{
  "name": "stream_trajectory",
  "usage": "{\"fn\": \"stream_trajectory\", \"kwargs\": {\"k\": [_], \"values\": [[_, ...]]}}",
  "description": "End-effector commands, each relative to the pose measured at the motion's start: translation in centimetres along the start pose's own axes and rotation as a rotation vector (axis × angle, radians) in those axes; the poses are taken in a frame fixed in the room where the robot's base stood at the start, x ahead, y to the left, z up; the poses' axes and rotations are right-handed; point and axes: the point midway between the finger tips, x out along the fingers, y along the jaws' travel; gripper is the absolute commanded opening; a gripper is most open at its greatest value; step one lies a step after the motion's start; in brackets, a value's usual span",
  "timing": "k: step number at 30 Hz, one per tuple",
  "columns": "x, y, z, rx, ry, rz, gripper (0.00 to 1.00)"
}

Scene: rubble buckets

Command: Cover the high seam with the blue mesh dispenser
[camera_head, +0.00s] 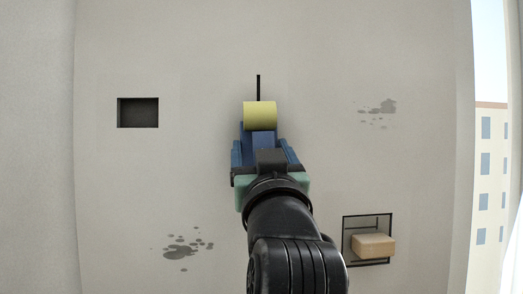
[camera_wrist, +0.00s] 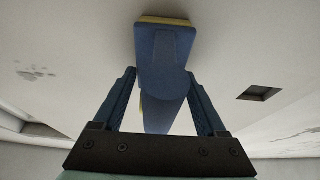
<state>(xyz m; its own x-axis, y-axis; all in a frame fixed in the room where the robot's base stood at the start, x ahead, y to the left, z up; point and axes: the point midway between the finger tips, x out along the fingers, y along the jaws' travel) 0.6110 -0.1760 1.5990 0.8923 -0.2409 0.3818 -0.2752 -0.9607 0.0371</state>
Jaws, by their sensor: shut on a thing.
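The high seam (camera_head: 258,86) is a thin dark vertical line on the pale wall. Its upper part shows above the dispenser; the dispenser hides any lower part in the head view. The blue mesh dispenser (camera_head: 260,115) has a blue body and a yellow roll that sits at the seam's visible lower end. My gripper (camera_head: 264,148) is shut on the dispenser, its blue fingers on either side. In the wrist view the dispenser's blue body (camera_wrist: 163,50) stands between the fingers, with a yellow edge towards the wall. I cannot tell whether the roll touches the wall.
A dark square recess (camera_head: 138,113) is at the left of the wall. A black frame holder (camera_head: 346,236) with a tan block (camera_head: 373,246) is at lower right. Grey stains mark the wall at lower left (camera_head: 181,250) and upper right (camera_head: 384,107). The wall around the seam is clear.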

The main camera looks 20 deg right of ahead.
Motion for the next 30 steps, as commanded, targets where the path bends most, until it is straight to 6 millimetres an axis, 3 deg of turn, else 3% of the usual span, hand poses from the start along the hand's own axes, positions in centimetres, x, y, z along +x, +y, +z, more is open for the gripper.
{"fn": "stream_trajectory", "kwargs": {"k": [12, 20, 30], "values": [[1.5, 0.2, -4.4, 0.000, 0.004, 0.001, 0.03], [1.9, 0.2, -5.2, 0.000, 0.003, 0.001, 0.03], [3.4, 0.4, -8.5, 0.000, 0.003, 0.001, 0.03]]}}
